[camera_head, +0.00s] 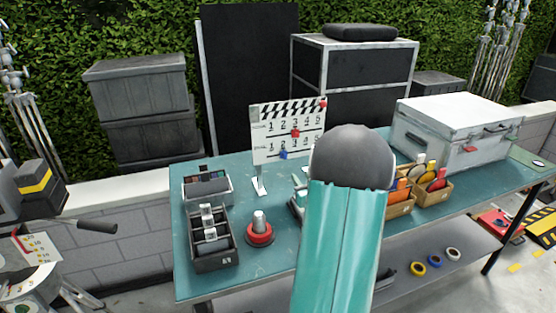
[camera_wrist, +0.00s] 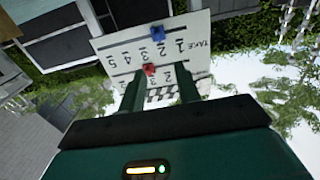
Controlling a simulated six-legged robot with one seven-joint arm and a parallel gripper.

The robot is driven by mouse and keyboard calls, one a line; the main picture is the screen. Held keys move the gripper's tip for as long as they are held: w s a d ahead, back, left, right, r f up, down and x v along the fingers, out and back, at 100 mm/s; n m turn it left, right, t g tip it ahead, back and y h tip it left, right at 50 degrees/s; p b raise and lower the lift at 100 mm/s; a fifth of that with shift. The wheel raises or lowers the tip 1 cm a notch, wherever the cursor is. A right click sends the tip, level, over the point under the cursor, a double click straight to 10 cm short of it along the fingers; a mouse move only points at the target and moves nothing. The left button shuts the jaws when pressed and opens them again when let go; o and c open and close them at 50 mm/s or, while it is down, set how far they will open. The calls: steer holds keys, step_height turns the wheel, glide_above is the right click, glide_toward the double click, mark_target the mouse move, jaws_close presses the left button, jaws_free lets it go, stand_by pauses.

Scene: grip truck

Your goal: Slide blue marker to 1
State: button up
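A white clapper slate (camera_head: 262,150) stands on the teal table with two number rows. The blue marker (camera_head: 283,155) sits under the lower row, by the 2. A red marker (camera_head: 295,132) sits under the 3 of the upper row. In the wrist view the slate (camera_wrist: 200,30) appears upside down, with the blue marker (camera_wrist: 157,34) beyond the TAKE row near the 2 and the red marker (camera_wrist: 149,70) closer to me. My gripper (camera_wrist: 162,87) is open and empty, its fingers apart in front of the slate, clear of the blue marker. My arm hides the gripper in the head view.
Orange and red tools in wooden boxes (camera_head: 433,190) and a white case (camera_head: 455,125) stand right.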

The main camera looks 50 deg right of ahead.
mark_target(286, 156)
steer(key=x, duration=1.4)
jaws_close()
